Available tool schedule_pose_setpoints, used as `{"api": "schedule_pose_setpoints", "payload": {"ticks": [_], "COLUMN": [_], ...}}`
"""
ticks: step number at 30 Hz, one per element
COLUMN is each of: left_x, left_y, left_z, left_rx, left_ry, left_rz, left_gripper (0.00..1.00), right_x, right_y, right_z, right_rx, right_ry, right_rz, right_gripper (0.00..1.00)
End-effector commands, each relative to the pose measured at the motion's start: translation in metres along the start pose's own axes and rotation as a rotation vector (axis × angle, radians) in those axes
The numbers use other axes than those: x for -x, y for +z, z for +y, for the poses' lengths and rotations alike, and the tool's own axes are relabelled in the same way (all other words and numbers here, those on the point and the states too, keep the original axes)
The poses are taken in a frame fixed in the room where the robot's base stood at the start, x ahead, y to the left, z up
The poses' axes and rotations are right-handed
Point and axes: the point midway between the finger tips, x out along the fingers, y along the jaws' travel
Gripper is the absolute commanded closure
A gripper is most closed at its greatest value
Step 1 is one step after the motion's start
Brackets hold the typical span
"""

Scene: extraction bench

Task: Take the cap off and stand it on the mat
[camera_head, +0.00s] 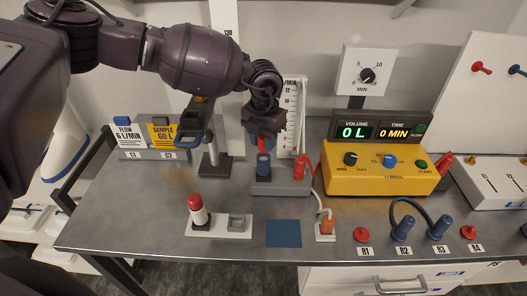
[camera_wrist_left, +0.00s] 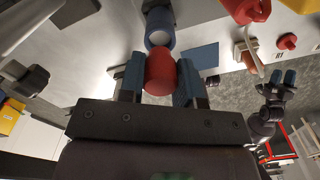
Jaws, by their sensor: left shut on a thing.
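My left gripper (camera_head: 262,128) is shut on a red cap (camera_head: 262,144), which also shows between its blue fingers in the left wrist view (camera_wrist_left: 160,72). The cap is directly over a blue cylinder (camera_head: 263,166) standing on a grey block. In the left wrist view, the cylinder shows a pale round face (camera_wrist_left: 158,38) beyond the cap. I cannot tell whether cap and cylinder touch. The flat blue mat (camera_head: 284,233) lies bare near the bench's front edge, right of the cap. My right gripper (camera_wrist_left: 282,78) is far off in the left wrist view, apparently open and empty.
A red-topped white bottle (camera_head: 198,211) stands in a pale holder left of the mat. An orange plug (camera_head: 326,225) with a hose is just right of the mat. A red fitting (camera_head: 299,167) stands beside the cylinder. The yellow pump box (camera_head: 375,181) is farther right.

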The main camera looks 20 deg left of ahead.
Motion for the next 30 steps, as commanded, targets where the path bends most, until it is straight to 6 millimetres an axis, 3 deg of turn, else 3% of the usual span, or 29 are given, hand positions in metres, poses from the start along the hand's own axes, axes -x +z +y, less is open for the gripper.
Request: {"api": "schedule_pose_setpoints", "payload": {"ticks": [15,30], "left_x": [0.013,0.015], "left_y": [0.0,-0.001], "left_z": [0.0,0.0], "left_rx": [0.0,-0.005], "left_ry": [0.001,0.0], "left_rz": [0.001,0.0], "left_gripper": [1.0,1.0], "right_x": [-0.001,0.004], "right_y": [-0.018,-0.006], "right_z": [0.0,0.001], "right_rx": [0.002,0.0], "right_ry": [-0.003,0.0], "right_rz": [0.025,0.001], "right_gripper": [0.57,0.57]}}
